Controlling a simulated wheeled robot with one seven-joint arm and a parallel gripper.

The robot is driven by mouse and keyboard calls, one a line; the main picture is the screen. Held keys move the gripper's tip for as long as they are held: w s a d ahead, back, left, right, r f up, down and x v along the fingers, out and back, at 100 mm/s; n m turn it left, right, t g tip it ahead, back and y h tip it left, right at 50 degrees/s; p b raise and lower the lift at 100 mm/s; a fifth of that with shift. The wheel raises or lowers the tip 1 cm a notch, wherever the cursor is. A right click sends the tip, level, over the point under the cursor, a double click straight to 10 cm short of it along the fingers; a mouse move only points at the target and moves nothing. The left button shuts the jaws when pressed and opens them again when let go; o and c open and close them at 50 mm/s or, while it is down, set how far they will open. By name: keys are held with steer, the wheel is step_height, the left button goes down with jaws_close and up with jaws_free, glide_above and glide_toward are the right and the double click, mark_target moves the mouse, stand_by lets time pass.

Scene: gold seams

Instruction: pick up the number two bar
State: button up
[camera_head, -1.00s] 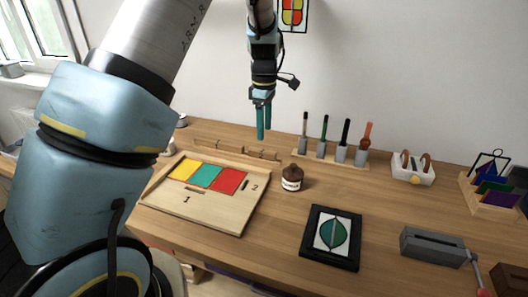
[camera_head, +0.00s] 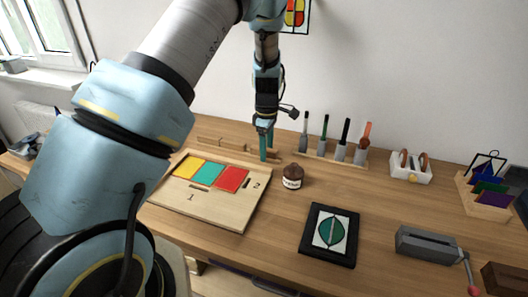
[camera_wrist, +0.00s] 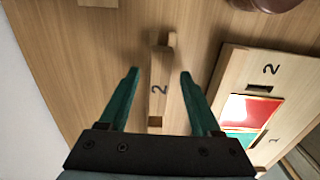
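The number two bar (camera_wrist: 157,106) is a slim pale wooden piece marked "2", with a notched end, lying on the table in the wrist view. My gripper (camera_wrist: 159,75) is open, with one teal finger on each side of the bar and visible gaps to both. In the head view my gripper (camera_head: 264,157) points down behind the wooden board, at the right end of a row of wooden bars. There the number two bar is partly hidden by the fingers. I cannot tell how far the fingertips are above the table.
The wooden board (camera_head: 215,213) with yellow, teal and red panes lies in front of my gripper. A brown-topped jar (camera_head: 292,177) stands close to the right. A rack of tools (camera_head: 330,160) is behind it. A black-framed leaf panel (camera_head: 329,235) lies farther forward.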

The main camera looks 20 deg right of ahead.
jaws_close()
stand_by(0.3)
stand_by(0.3)
